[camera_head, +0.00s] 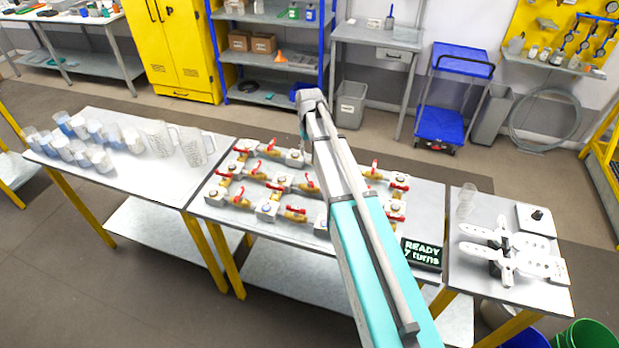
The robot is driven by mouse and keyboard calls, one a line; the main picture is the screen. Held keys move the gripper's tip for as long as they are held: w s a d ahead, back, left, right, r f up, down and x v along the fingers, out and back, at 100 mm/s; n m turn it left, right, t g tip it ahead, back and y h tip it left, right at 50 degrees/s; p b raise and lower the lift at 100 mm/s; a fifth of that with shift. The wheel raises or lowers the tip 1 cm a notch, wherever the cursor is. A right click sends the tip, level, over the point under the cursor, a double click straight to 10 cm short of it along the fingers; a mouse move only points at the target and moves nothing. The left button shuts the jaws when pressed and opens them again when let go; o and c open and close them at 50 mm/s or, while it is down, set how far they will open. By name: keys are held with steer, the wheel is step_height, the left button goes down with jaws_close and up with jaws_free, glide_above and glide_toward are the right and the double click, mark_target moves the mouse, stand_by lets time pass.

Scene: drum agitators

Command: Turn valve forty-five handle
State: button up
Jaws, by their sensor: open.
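Several brass valves with red handles stand in rows on the middle table (420,190), joined by grey metal blocks. One valve (296,214) is at the front. Others include a valve (238,198) at the left and a valve (375,173) at the right. I cannot read any number on them, so I cannot tell which is valve forty-five. My teal and grey arm crosses over the table and hides part of the valve rows. My gripper is not visible.
A black sign (421,254) at the middle table's right front reads READY and a turns count. The left table (150,185) holds several cups and jugs. The right table (480,275) holds a white multi-armed device (503,250). Shelves, a blue cart (440,122) and bins stand behind.

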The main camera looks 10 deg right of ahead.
mark_target(310, 178)
steer(key=shift+f, duration=0.15)
step_height(310, 178, down, 14)
steer(key=b, duration=1.3)
steer(key=shift+r+b, duration=0.25)
steer(key=shift+b, duration=0.05)
steer(key=shift+c, duration=0.3)
jaws_close()
